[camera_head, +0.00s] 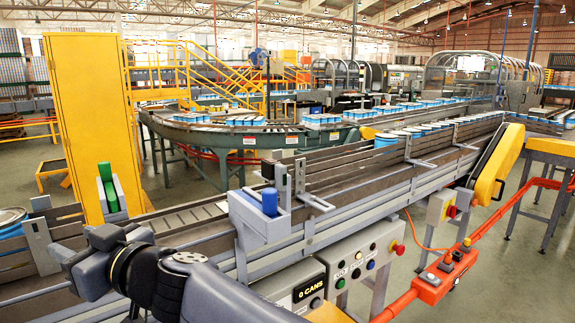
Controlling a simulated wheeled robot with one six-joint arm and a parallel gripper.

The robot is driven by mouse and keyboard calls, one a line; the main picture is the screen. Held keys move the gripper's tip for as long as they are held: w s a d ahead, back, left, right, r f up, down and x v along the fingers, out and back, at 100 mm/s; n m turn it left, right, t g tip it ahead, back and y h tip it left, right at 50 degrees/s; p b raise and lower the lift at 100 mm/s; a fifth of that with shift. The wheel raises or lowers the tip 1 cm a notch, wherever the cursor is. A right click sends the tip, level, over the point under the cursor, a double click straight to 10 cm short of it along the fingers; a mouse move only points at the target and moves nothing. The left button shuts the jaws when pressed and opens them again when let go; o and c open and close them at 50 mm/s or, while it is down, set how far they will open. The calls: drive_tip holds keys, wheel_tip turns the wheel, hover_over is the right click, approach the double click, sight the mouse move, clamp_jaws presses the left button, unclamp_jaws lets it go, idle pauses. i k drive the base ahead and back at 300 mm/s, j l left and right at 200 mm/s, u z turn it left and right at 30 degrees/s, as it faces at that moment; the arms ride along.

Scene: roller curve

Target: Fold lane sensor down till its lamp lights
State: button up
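A small dark block with a reddish face (268,170) stands upright on a bracket at the conveyor's near side; it looks like the lane sensor, but I cannot be sure. No lit lamp shows on it. Below it is a light grey box (255,225) with a blue cylinder (270,202) on top. My arm comes in from the bottom, with a black wrist joint. My gripper (62,254) is at the lower left, well left of the sensor and apart from it. Its fingers are not clear, so I cannot tell whether it is open.
The conveyor (350,180) with guide rails runs from lower left to upper right, carrying cans (385,140) farther back. A control box (365,255) with buttons and a "0 CANS" display (308,288) are in front.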

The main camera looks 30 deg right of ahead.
sight(271, 169)
drive_tip(key=l+z, duration=0.85)
drive_tip(key=i+j+z, duration=0.2)
